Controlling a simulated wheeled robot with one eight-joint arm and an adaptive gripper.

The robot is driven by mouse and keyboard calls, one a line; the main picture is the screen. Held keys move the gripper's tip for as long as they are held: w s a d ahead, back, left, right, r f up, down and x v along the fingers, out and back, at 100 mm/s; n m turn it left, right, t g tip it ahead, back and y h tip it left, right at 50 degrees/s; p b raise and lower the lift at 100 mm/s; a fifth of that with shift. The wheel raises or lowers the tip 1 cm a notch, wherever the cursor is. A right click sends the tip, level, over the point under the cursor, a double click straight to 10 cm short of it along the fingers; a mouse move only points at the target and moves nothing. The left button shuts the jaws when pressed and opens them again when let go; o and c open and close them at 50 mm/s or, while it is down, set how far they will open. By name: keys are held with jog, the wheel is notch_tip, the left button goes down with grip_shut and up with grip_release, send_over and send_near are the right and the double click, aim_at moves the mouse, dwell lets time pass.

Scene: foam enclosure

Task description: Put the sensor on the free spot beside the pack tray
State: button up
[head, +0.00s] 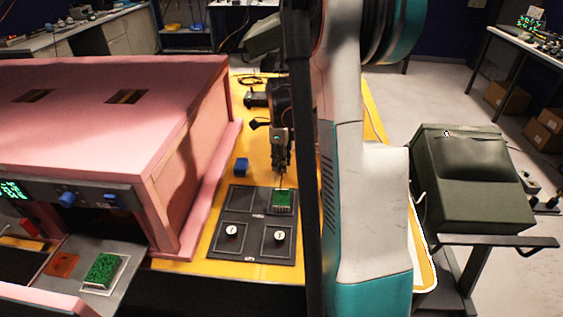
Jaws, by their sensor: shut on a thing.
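My gripper (281,168) points down over the back right part of a dark grey tray (257,214) on the yellow table. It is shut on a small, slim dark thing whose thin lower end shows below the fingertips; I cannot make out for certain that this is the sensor. A green-topped block (283,201) sits in the tray's back right compartment, just below the held thing; whether they touch is unclear. The front compartments hold two white round pieces, a left one (232,231) and a right one (279,237). The back left compartment looks empty.
A small blue block (241,167) stands behind the tray. The pink foam enclosure (120,115) is at left; its grey front shelf (75,255) bears a green block (103,270) and an orange-brown piece (62,264). A dark green case (468,180) stands right. Bare yellow table lies around the tray.

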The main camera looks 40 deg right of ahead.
jog(key=shift+f, duration=0.2)
jog(key=o, duration=1)
jog(key=shift+o, duration=0.2)
jog(key=shift+r, duration=0.1)
notch_tip(320, 180, up, 12)
jog(key=p, duration=0.3)
jog(key=shift+r, duration=0.15)
